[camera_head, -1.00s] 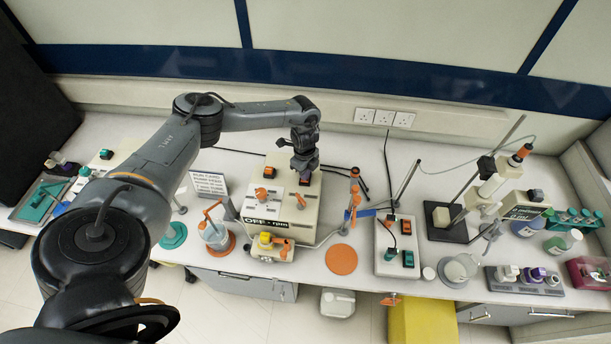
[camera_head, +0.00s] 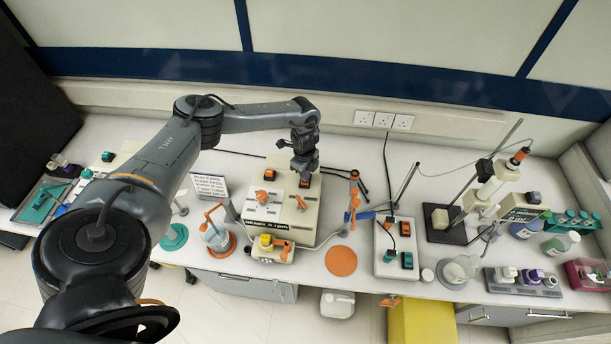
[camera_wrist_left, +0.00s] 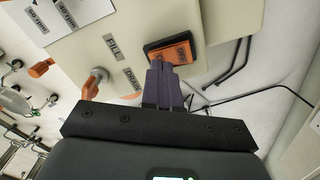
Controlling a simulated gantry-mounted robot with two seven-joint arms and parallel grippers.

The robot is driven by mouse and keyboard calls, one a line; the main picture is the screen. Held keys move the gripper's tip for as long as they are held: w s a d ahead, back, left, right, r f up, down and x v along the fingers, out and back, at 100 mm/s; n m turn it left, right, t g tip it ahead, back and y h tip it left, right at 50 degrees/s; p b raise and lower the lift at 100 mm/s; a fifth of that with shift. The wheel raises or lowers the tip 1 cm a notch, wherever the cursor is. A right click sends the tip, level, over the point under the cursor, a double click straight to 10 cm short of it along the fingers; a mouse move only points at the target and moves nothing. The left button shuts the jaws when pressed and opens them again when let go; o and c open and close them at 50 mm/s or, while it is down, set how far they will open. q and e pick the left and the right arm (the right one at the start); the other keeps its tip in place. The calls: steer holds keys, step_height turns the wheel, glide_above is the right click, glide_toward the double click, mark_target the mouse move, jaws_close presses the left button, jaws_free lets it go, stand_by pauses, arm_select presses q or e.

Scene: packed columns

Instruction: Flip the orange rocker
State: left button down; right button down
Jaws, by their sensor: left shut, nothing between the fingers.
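The orange rocker (camera_wrist_left: 172,52) sits in a black frame at one corner of a cream panel in the left wrist view. In the head view the orange rocker (camera_head: 305,182) shows just below my left gripper (camera_head: 304,166). In the wrist view my left gripper (camera_wrist_left: 161,72) is shut and empty, its tips at the rocker's near edge. I cannot tell whether they touch. The tips hide part of that edge. My right gripper is not in view.
The cream device (camera_head: 280,215) also carries an orange knob (camera_wrist_left: 95,82) beside FILL and DRAIN labels and another orange switch (camera_head: 269,173).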

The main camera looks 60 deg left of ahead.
arm_select(q)
step_height(320, 180, up, 5)
steer(key=p, duration=0.4)
steer(key=shift+r, duration=0.15)
stand_by(0.4)
